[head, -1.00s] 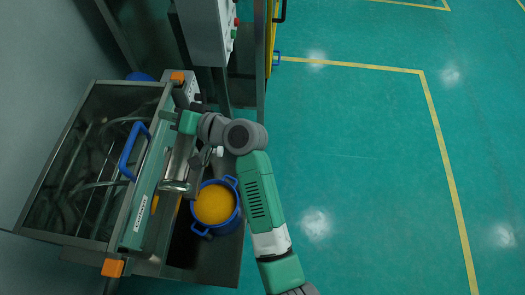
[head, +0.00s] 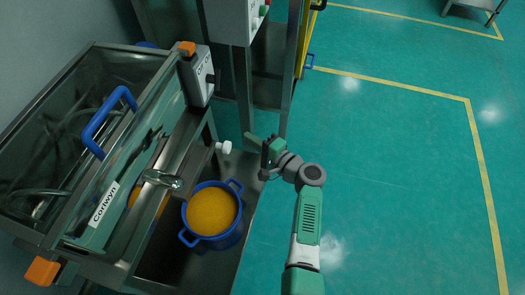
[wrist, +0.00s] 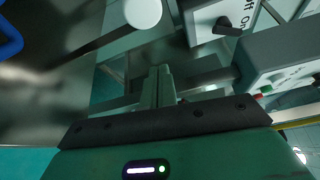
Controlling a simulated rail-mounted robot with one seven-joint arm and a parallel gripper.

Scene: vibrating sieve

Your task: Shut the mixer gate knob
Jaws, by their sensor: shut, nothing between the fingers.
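The mixer (head: 105,195) is a long steel trough at the left with a glassy lid and a "Corlwyn" label. A white knob (head: 224,147), seemingly the gate knob, sticks out from its right side above a steel shelf. The same knob shows large at the top of the wrist view (wrist: 143,12). My gripper (head: 252,140) is just right of the knob in the head view, apart from it. Its fingers (wrist: 160,80) are shut and empty in the wrist view, with the knob above and slightly left of the fingertips.
A blue pot (head: 212,210) of yellow-orange material stands on the shelf below the knob. A grey switch box (head: 197,75) with an On/Off dial (wrist: 222,25) sits on the mixer's far end. A control cabinet (head: 232,20) stands behind.

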